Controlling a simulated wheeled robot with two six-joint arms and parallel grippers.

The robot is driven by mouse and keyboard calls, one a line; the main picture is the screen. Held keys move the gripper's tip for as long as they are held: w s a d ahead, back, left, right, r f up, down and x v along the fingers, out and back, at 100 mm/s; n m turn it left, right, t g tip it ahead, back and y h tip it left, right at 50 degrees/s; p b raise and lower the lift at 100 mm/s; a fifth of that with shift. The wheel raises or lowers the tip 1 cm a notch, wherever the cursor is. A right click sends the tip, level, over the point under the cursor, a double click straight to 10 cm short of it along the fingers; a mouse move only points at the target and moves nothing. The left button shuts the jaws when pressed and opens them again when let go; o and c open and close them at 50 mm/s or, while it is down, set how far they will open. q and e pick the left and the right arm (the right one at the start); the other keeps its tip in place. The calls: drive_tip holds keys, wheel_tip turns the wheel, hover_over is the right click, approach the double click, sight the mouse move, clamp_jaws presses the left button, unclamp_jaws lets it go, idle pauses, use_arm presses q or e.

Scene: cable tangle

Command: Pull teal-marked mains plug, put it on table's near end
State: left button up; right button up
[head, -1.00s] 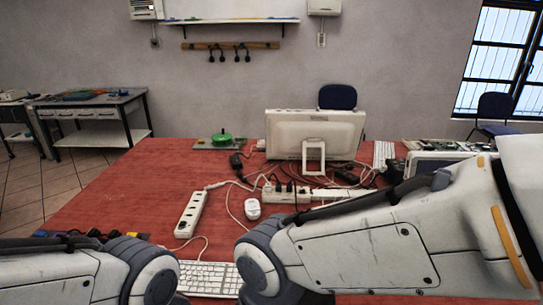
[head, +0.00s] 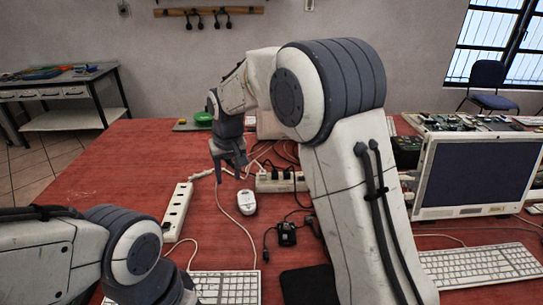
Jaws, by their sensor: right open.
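My right gripper (head: 229,172) is open and points down above the table, left of a white power strip (head: 265,186) that has black plugs (head: 287,174) in it. My right arm covers the right end of that strip. I cannot make out a teal mark on any plug, so I cannot tell which is the teal-marked mains plug. The red table (head: 110,180) fills the middle, its near end toward the bottom of the view. My left arm is at the lower left, and its gripper does not show.
A second white power strip (head: 177,211) lies left of a white mouse (head: 247,202). A black adapter (head: 286,233) and loose cables lie to the right. Keyboards (head: 228,288) (head: 480,264) and a monitor (head: 477,175) take up the near and right areas. The table's left side is clear.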

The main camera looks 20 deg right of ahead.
drive_tip(key=w+d+f+m, duration=0.2)
drive_tip(key=w+d+f, duration=0.3)
drive_tip(key=w+d, duration=0.45)
drive_tip(key=m+t+h, duration=0.1)
drive_tip(key=m+h, duration=0.1)
approach(275, 172)
drive_tip(key=shift+t, duration=0.3)
drive_tip(key=x, duration=0.9)
drive_tip(key=shift+s+f, duration=0.2)
drive_tip(key=shift+s, duration=0.05)
clamp_jaws()
